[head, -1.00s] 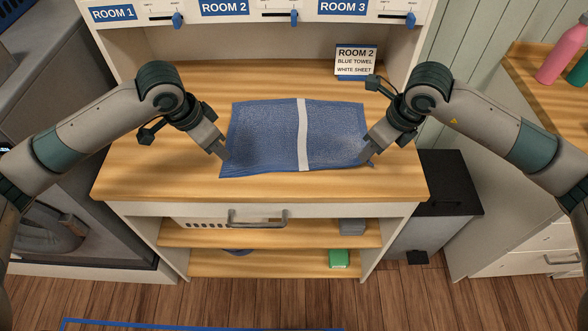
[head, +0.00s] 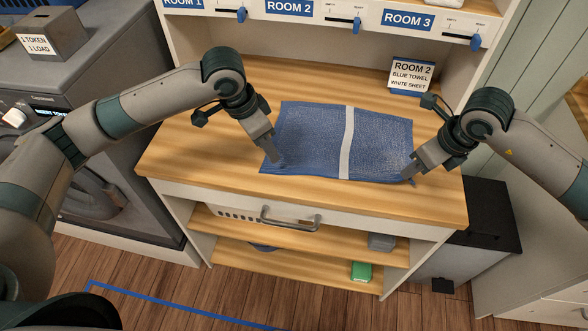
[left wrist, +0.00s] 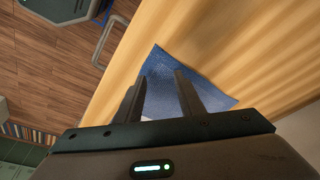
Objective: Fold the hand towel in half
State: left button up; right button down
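The blue hand towel (head: 310,135) lies flat on the wooden counter, with a white stripe (head: 347,145) running from its back edge to its front edge. My left gripper (head: 276,161) is at the towel's front left corner. In the left wrist view its fingers (left wrist: 160,88) stand apart, with blue towel (left wrist: 205,88) below and between them. My right gripper (head: 414,172) is at the front right corner, which looks slightly rumpled. Its fingertips are too small to tell whether they grip the cloth.
The counter (head: 210,155) is bare around the towel. A sign (head: 411,75) reading ROOM 2, BLUE TOWEL, WHITE SHEET stands behind it. A drawer handle (head: 290,222) sticks out below the front edge. Lower shelves hold a green item (head: 361,271) and a grey one (head: 381,241).

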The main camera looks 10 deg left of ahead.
aim_at(273, 169)
pick_arm(q)
jog(key=shift+s+d+r+n+g+y, duration=0.1)
jog(key=shift+d+r+g+y, duration=0.2)
jog(key=shift+r, duration=0.55)
jog(key=shift+w+d+r+n+g+y, duration=0.15)
jog(key=shift+r+g+y, duration=0.25)
jog(key=shift+r, duration=0.4)
jog(key=shift+s+d+r+n+g+y, duration=0.15)
jog(key=shift+d+r+g+y, duration=0.2)
jog(key=shift+r, duration=0.5)
jog(key=shift+a+f, duration=0.1)
jog(key=shift+f, duration=0.05)
jog(key=shift+f, duration=4.85)
grip_shut()
jog(key=shift+r, duration=2.5)
